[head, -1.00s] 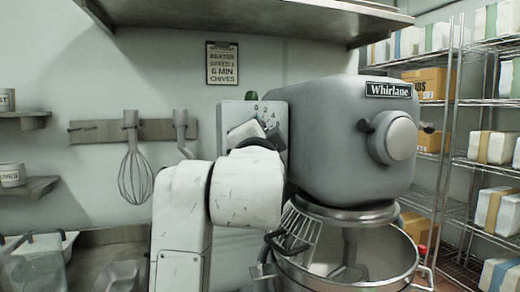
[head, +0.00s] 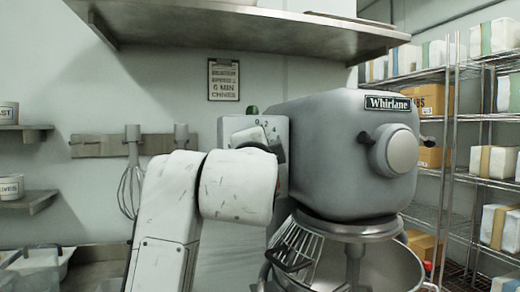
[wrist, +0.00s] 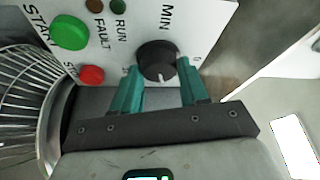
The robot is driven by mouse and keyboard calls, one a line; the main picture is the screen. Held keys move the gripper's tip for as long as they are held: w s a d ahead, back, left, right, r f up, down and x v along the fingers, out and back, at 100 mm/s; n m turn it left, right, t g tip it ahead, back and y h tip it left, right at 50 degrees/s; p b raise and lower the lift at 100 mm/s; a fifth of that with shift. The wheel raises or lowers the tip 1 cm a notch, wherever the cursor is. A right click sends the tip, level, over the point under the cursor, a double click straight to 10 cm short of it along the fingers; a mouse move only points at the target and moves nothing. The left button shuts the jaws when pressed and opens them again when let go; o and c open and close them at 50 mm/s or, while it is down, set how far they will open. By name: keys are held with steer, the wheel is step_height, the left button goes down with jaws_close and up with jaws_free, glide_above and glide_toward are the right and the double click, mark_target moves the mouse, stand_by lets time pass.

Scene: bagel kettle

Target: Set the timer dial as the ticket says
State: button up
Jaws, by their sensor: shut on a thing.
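The black timer dial (wrist: 153,56), marked MIN, sits on the pale control panel (wrist: 222,12) in the wrist view. A white mark shows on the dial's lower edge, between the fingers. My gripper (wrist: 158,68) has its two teal fingers on either side of the dial and is shut on it. Most of the dial's numbers are hidden or too small to read. In the head view my arm hides the dial, with a few numerals showing above on the panel (head: 283,150). The ticket (head: 223,80) on the back wall shows a 6 MIN line and CHIVES.
A green START button (wrist: 70,33) and a red stop button (wrist: 91,75) lie left of the dial. The grey Whirlane mixer (head: 330,150) stands right of the panel, its wire guard and bowl (head: 385,268) below. A shelf (head: 240,28) hangs overhead.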

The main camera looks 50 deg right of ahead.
steer(key=o, duration=1)
steer(key=shift+o, duration=0.2)
steer(key=v, duration=1)
steer(key=shift+s+a+b, duration=0.25)
steer(key=shift+a+b, duration=0.05)
steer(key=shift+b, duration=0.05)
steer(key=shift+f, duration=0.15)
